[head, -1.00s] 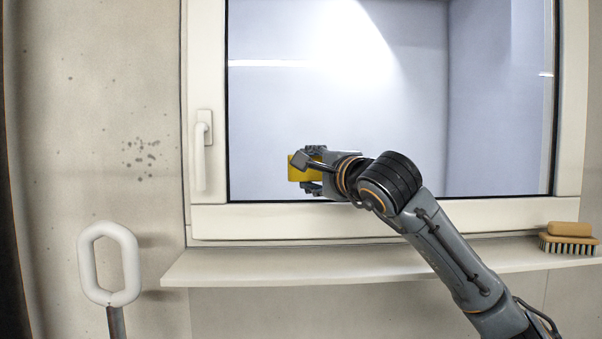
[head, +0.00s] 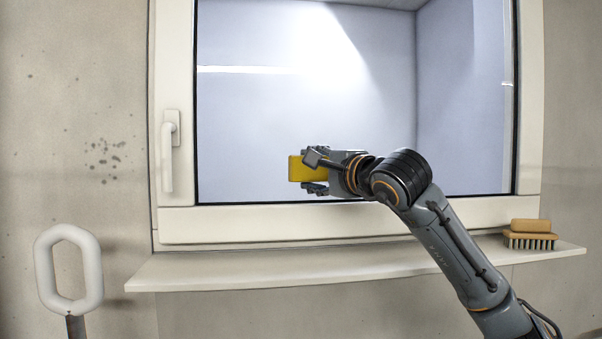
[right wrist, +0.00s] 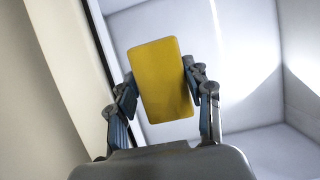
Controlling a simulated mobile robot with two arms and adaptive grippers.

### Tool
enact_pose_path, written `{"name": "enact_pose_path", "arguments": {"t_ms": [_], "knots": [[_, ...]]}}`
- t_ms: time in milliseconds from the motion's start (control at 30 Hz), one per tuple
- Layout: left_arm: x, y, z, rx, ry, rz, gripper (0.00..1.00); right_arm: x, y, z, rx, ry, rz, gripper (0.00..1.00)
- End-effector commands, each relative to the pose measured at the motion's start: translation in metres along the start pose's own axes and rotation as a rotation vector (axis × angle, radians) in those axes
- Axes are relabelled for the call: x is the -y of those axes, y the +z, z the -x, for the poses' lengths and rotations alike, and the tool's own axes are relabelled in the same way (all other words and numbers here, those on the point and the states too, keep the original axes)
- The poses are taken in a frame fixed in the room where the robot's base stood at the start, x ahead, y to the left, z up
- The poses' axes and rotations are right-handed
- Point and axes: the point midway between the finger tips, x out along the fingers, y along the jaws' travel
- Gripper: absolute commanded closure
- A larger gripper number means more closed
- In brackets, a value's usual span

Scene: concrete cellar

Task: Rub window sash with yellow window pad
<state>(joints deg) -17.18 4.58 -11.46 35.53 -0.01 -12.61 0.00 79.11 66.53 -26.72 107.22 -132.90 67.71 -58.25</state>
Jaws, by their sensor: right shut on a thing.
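The window sash (head: 340,222) is a cream frame around a large glass pane, with a white handle (head: 170,150) on its left side. My right gripper (head: 312,172) is shut on the yellow window pad (head: 298,169) in front of the lower part of the pane. In the right wrist view the yellow pad (right wrist: 160,78) sits between both fingers, its broad face showing. I cannot tell whether the pad touches the glass or the sash. My left gripper is not in view.
A white sill (head: 220,269) runs below the window. A wooden brush (head: 530,234) with dark bristles lies on its right end. A white loop-shaped handle (head: 68,270) stands at lower left before the concrete wall (head: 75,110).

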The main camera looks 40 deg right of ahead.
Motion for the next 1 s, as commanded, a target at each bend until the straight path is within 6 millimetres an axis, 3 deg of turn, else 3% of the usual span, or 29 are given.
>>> {"name": "enact_pose_path", "arguments": {"t_ms": [600, 1000], "knots": [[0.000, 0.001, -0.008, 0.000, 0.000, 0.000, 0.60, -0.001, -0.036, 0.014, -0.003, 0.001, -0.001, 0.74], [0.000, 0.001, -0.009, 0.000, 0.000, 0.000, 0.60, 0.000, -0.034, 0.020, -0.001, -0.001, 0.000, 0.74]]}}
